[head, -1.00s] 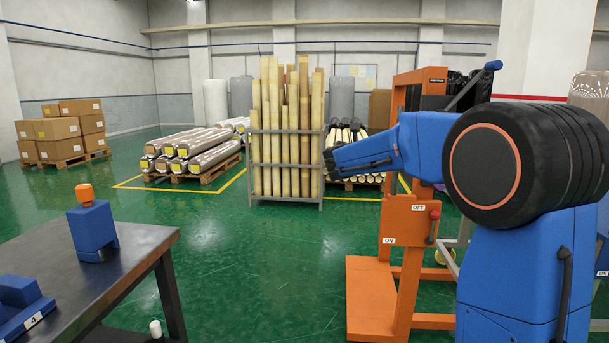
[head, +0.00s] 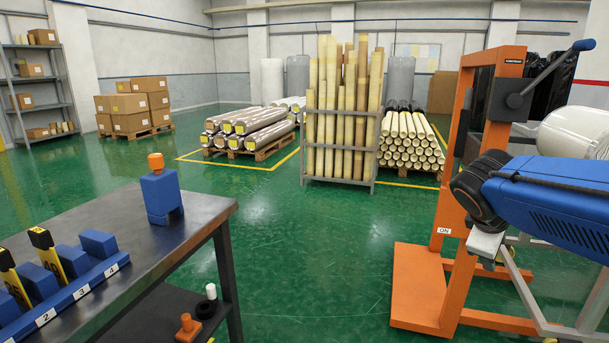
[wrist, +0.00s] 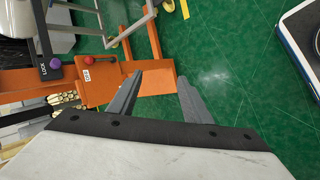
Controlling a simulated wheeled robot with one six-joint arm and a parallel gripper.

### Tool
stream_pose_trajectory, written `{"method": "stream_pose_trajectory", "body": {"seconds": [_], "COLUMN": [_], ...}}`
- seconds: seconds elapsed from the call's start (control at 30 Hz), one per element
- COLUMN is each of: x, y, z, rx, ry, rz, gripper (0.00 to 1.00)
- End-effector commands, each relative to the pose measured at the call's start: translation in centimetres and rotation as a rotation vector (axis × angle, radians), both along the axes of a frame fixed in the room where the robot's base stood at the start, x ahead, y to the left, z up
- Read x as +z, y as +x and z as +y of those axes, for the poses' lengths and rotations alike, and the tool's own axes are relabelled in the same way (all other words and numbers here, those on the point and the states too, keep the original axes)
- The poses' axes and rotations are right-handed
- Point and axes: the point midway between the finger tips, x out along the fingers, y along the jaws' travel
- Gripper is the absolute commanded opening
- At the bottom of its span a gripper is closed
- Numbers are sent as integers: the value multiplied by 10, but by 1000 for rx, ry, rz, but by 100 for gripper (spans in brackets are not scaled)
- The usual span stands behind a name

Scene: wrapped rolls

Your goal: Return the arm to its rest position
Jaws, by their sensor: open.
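My arm (head: 560,205) reaches in from the right edge of the head view as a blue link ending in a black joint, in front of the orange lifting frame. My gripper (wrist: 160,77) shows in the wrist view with its two grey fingers spread apart and nothing between them. Below the fingers, the wrist view shows green floor and the orange base (wrist: 150,82) of the frame. I cannot make out the fingers in the head view.
The orange frame (head: 447,190) stands close to my arm. A dark table (head: 200,215) at left holds a blue block with an orange top (head: 160,190) and a numbered blue rack (head: 75,290). A roll rack (head: 341,155) stands behind. The middle floor is clear.

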Motion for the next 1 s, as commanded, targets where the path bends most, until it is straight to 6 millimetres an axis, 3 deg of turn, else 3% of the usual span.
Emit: {"method": "stream_pose_trajectory", "body": {"seconds": [0.1,0.3,0.5,0.7,1.0], "x": [-26,-68,-97,-108,-109], "y": [-43,-104,-144,-159,-160], "z": [22,66,103,119,120], "rx": [-113,-318,-486,-557,-561], "ry": [179,484,716,811,816], "rz": [-57,-131,-169,-177,-177], "gripper": [45,45,45,45,45]}}
